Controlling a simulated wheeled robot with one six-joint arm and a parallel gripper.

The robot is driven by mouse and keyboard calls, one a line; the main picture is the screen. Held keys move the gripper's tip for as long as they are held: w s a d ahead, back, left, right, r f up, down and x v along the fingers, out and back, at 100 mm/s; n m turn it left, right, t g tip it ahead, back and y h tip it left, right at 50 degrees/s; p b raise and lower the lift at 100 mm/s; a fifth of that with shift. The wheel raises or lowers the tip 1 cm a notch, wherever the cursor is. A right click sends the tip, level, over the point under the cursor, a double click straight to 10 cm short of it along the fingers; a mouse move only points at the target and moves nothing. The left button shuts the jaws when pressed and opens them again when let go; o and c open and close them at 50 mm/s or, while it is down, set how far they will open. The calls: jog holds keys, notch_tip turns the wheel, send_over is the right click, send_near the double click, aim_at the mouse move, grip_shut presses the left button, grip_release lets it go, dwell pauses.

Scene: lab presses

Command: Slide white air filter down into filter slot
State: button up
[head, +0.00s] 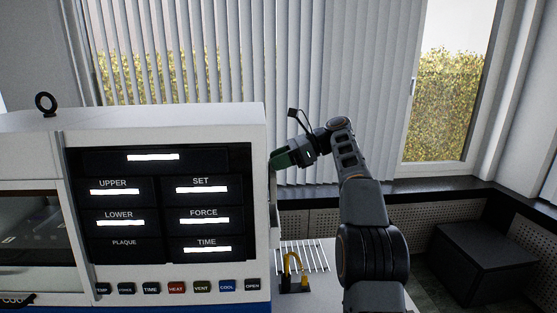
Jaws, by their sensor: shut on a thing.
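My gripper (282,159) is at the upper right side of the white press (200,118), with its dark green fingers pointing left at the side wall. It is shut, and its fingertips are partly hidden by the press's front right edge. The white air filter cannot be made out between the fingers from this view. The filter slot is also hidden, as the right side of the press is turned away from the camera.
The press's front has a dark display panel (157,203) and a row of buttons. A white rack (315,256) and a small black stand with a yellow hook (290,273) sit below my gripper. A dark box (487,262) is at the far right. Window blinds hang behind.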

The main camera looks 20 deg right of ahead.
jog(key=shift+f+b, duration=1.85)
jog(key=shift+f, duration=1.05)
jog(key=shift+p, duration=1.5)
notch_tip(320, 180, down, 8)
jog(key=b, duration=0.3)
jog(key=shift+r+b, duration=0.2)
jog(key=shift+b, duration=0.15)
dwell(2.1)
jog(key=o, duration=1.2)
